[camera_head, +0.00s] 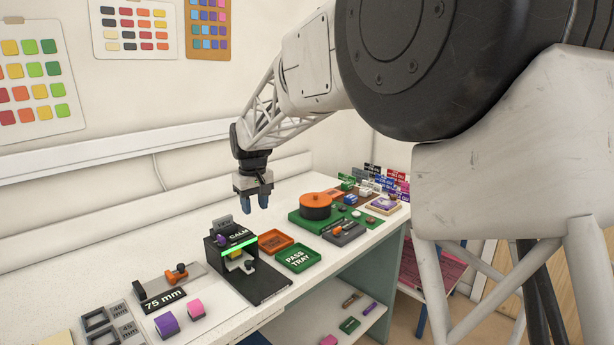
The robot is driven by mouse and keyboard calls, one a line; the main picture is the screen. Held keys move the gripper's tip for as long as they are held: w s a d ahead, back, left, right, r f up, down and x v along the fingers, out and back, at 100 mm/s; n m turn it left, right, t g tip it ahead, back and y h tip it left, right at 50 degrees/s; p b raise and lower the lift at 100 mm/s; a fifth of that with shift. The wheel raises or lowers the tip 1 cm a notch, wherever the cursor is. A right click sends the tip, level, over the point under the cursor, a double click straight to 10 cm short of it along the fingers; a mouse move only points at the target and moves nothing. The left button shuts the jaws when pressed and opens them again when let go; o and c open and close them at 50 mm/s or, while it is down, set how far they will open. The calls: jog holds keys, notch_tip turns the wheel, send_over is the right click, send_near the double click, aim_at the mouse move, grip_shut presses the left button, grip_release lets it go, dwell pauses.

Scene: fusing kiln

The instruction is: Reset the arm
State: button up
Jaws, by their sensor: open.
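My gripper (256,202) hangs from my white arm above the workbench (150,248), pointing down. Its two blue fingertips are apart and nothing shows between them. It is above and behind the orange tray and the black device, clear of both. No object is in its grasp.
A black device (245,262) with a green strip stands below. An orange tray (273,242) and a green pass tray (298,258) lie beside it. An orange round pot (315,206) sits on a green base. Purple (167,325) and pink (196,309) blocks lie front left.

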jog(key=s+d+r+m+t, duration=0.1)
jog(key=s+d+r+m, duration=0.1)
jog(key=s+d, duration=0.85)
jog(key=s+d+r+m, duration=0.2)
jog(key=s+d+r, duration=0.1)
jog(key=s+d, duration=0.75)
jog(key=s+d+f+m, duration=0.1)
jog(key=s+d, duration=0.3)
jog(key=s, duration=0.4)
jog(key=s+d+f+m, duration=0.1)
jog(key=s+d+f, duration=0.3)
jog(key=s, duration=0.4)
jog(key=s+d+f+m+t, duration=0.1)
jog(key=s+d+f, duration=0.2)
jog(key=s, duration=0.5)
jog(key=shift+d+f+m, duration=0.15)
jog(key=shift+d+m, duration=0.15)
jog(key=shift+d, duration=0.2)
